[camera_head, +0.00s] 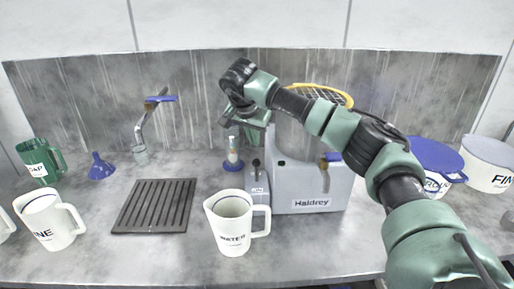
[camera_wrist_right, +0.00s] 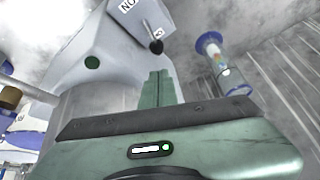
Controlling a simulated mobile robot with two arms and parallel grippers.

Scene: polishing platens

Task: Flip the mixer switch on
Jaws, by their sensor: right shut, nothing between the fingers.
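The mixer (camera_head: 308,190) is a grey machine marked "Haldrey" on the worktop, right of centre. At its left side is a switch box (camera_head: 258,184) with a small lever switch (camera_head: 256,164) ending in a black knob. In the right wrist view the lever switch (camera_wrist_right: 155,40) sticks out of the box beside small lettering. My right gripper (camera_head: 250,137) is above the switch box in the head view. Its green fingers (camera_wrist_right: 158,88) are shut and empty, close to the knob in the picture and apparently apart from it. My left gripper is not in view.
A white WATER jug (camera_head: 228,232) stands in front of the switch box. A dark slatted rack (camera_head: 155,206) lies further left. A yellow-rimmed mesh sieve (camera_head: 322,94) is above the mixer. Blue and white tubs stand right.

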